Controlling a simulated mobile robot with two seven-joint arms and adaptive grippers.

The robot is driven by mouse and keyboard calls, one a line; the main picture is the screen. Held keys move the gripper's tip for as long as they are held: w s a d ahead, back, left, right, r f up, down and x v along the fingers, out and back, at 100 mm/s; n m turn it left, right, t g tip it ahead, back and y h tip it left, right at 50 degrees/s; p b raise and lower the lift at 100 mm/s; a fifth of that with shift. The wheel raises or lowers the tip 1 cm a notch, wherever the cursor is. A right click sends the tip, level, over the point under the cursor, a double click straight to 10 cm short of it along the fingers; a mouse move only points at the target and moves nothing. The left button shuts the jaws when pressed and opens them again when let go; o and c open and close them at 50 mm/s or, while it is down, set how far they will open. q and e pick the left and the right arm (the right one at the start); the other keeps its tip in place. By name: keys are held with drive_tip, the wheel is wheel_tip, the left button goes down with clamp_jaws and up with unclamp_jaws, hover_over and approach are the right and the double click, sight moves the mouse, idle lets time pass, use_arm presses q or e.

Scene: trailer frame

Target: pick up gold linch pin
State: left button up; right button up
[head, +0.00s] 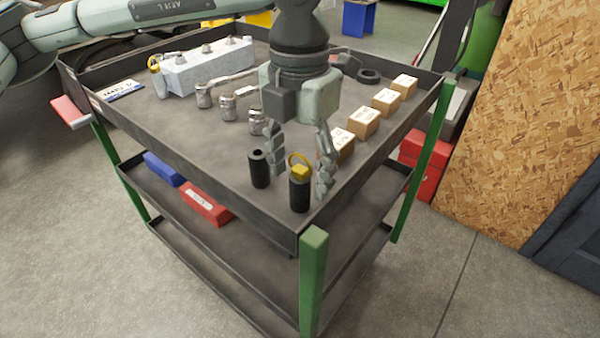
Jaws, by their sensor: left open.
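A gold linch pin (300,170), with a ring and a yellow head, sits at the top of a black cylinder (300,194) near the cart's front corner. My left gripper (299,178) points down over this corner with its fingers spread. In the picture the pin shows between the two fingers; I cannot tell whether either touches it. A second gold ring (154,62) shows at the left end of a light grey block (207,68). My right gripper is not in view.
A second black cylinder (259,169) stands just left of the left finger. Several small cardboard boxes (363,122) line the cart's right side. Metal fittings (228,107) stand mid-tray. The cart's raised dark rim (200,160) and green post (312,270) are close in front.

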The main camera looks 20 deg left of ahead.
use_arm(q)
drive_tip(key=c, duration=1.1)
drive_tip(key=shift+r, duration=0.15)
wheel_tip(320, 180, up, 10)
drive_tip(key=shift+f, duration=0.1)
drive_tip(key=shift+c, duration=0.4)
drive_tip(key=o, duration=0.3)
drive_tip(key=c, duration=0.3)
